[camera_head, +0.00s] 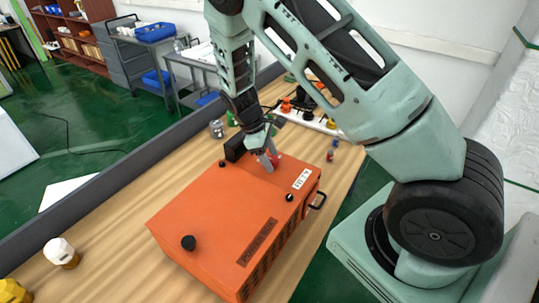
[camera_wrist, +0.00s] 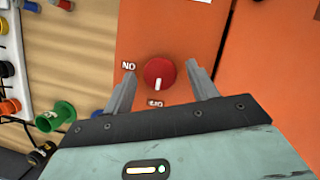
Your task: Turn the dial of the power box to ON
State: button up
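The orange power box (camera_head: 215,215) stands on the wooden table in the head view, with a label and black knobs on its top. Its red dial (camera_wrist: 159,74) is round with a white pointer mark. In the wrist view a label reading NO (camera_wrist: 128,66) is at the dial's left and another label (camera_wrist: 155,103) is at the mark's end; its letters look reversed or upside down. My gripper (camera_wrist: 160,88) is open, with one finger on each side of the dial and gaps showing. In the head view my gripper (camera_head: 270,160) is low over the box's far end and partly hides the dial.
A white strip with colored knobs (camera_head: 310,118) lies behind the box. A green cylindrical part (camera_wrist: 57,116) is beside the box in the wrist view. A white-capped bottle (camera_head: 60,252) stands at the table's left. The table left of the box is mostly clear.

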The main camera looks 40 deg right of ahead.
jog(key=c, duration=0.9)
jog(key=shift+o, duration=0.3)
jog(key=shift+m, duration=0.4)
jog(key=m, duration=0.2)
jog(key=m+g+y+b, duration=0.1)
jog(key=shift+w+d+m+y, duration=0.15)
jog(key=shift+m+y, duration=0.15)
jog(key=shift+m, duration=0.1)
jog(key=m, duration=0.2)
jog(key=m+y+b, duration=0.1)
jog(key=m, duration=0.1)
jog(key=shift+d+y, duration=0.2)
jog(key=shift+y, duration=0.1)
jog(key=m+y, duration=0.1)
jog(key=m, duration=0.1)
jog(key=m+b, duration=0.1)
jog(key=m, duration=0.2)
jog(key=shift+d+y, duration=0.15)
jog(key=shift+y, duration=0.25)
jog(key=m+t+y, duration=0.1)
jog(key=m, duration=0.3)
jog(key=shift+d+r+b, duration=0.1)
jog(key=shift+b, duration=0.25)
jog(key=shift+m, duration=0.3)
jog(key=o, duration=1)
jog(key=shift+c, duration=0.2)
